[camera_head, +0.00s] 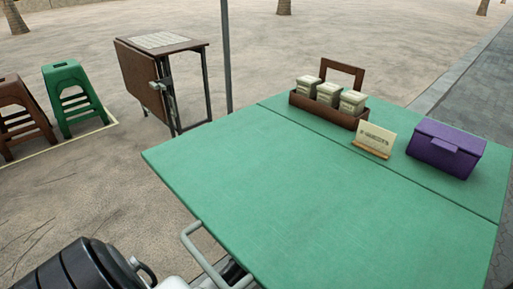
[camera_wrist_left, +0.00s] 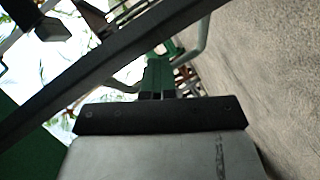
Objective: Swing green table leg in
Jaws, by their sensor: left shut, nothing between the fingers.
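The green folding table (camera_head: 280,190) fills the middle and right of the head view, its top flat and open. A pale grey bent tube (camera_head: 187,236) sticks out past its near left edge; it looks like part of the table's leg frame. In the left wrist view a dark grey straight bar (camera_wrist_left: 105,62) crosses diagonally, with a bent grey tube (camera_wrist_left: 204,42) beyond it. My left gripper (camera_wrist_left: 157,68) points up between them, its fingers together and empty. Whether it touches a tube I cannot tell. The head view does not show its fingers. My right gripper is not in view.
On the table stand a brown caddy with white jars (camera_head: 328,97), a small sign (camera_head: 375,138) and a purple box (camera_head: 446,148). A folded brown table (camera_head: 150,75) and a green stool (camera_head: 72,95) stand behind on sand. A thin pole (camera_head: 226,60) rises behind the table.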

